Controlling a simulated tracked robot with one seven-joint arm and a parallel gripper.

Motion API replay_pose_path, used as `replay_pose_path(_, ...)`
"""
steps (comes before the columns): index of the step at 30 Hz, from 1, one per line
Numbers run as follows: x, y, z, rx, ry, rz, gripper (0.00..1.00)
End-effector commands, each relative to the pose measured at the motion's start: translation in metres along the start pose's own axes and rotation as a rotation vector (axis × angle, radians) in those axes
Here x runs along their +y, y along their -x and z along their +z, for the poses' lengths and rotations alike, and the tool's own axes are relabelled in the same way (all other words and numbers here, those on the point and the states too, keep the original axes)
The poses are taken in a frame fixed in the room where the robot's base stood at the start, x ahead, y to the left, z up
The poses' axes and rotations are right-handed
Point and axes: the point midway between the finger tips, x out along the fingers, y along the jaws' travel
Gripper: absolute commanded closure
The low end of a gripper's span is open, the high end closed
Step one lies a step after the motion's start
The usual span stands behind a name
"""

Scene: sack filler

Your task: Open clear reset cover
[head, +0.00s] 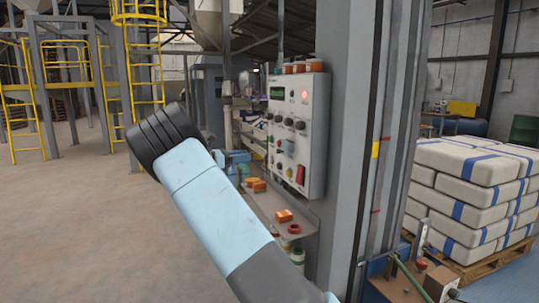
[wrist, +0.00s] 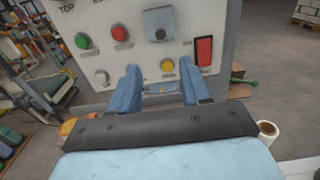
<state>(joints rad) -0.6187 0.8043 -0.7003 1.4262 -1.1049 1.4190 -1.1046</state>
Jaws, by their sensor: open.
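The grey control panel (head: 312,140) is on the column in the head view, and its lower face (wrist: 225,30) fills the top of the wrist view. A grey square piece with a dark round spot (wrist: 158,24) sits on the panel at upper middle; it may be the clear reset cover, but I cannot tell for sure. A yellow button (wrist: 167,65) is below it. My gripper (wrist: 159,76) is open, its two blue fingers pointing at the panel below the square piece, with nothing visibly held. I cannot make out the fingers in the head view.
Green (wrist: 83,41) and red (wrist: 119,33) buttons are left of the square piece; a red rocker switch (wrist: 204,51) is right. A shelf (head: 265,205) with orange items lies below the panel. Stacked white sacks (head: 470,185) stand right. Open floor (head: 75,220) lies left.

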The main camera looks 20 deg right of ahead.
Motion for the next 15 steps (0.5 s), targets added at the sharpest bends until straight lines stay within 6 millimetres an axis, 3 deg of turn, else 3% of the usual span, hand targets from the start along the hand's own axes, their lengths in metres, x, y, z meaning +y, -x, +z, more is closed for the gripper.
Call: replay_pose_path(15,-0.001,-0.088,0.0,0.002,-0.001,-0.003,0.53)
